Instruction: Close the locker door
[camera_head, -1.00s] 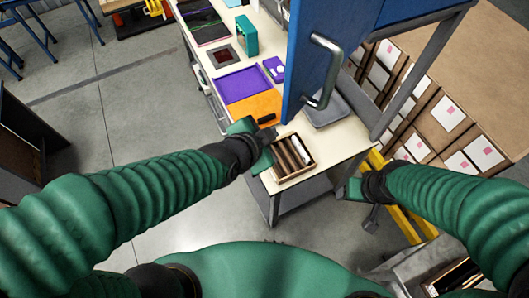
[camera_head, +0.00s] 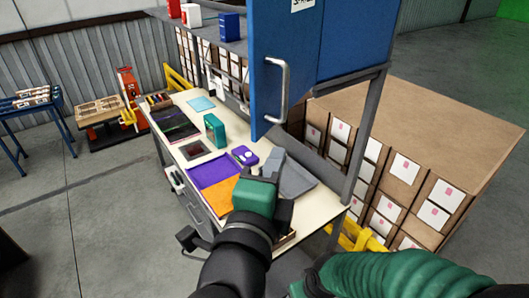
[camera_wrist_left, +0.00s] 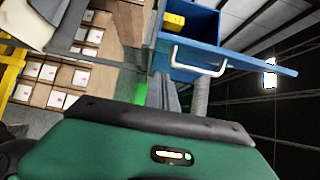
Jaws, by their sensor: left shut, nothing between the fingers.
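The blue locker door (camera_head: 290,45) stands open at the top centre of the head view, with a pale bar handle (camera_head: 283,90) on its face. The blue locker body (camera_head: 350,40) is beside it to the right. In the left wrist view the door (camera_wrist_left: 255,65) swings out from the open locker (camera_wrist_left: 200,25), and the handle (camera_wrist_left: 200,68) shows on it. My left gripper (camera_head: 260,188) is shut and empty over the workbench, below the handle in the picture and apart from it. My right arm enters at lower right, with its gripper out of sight.
The workbench (camera_head: 315,215) holds a purple and orange mat (camera_head: 213,172), a grey tray (camera_head: 292,178) and a teal box (camera_head: 214,131). A grey post (camera_head: 368,140) stands right of the door. Stacked cartons (camera_head: 420,140) fill the right. Open floor lies at left.

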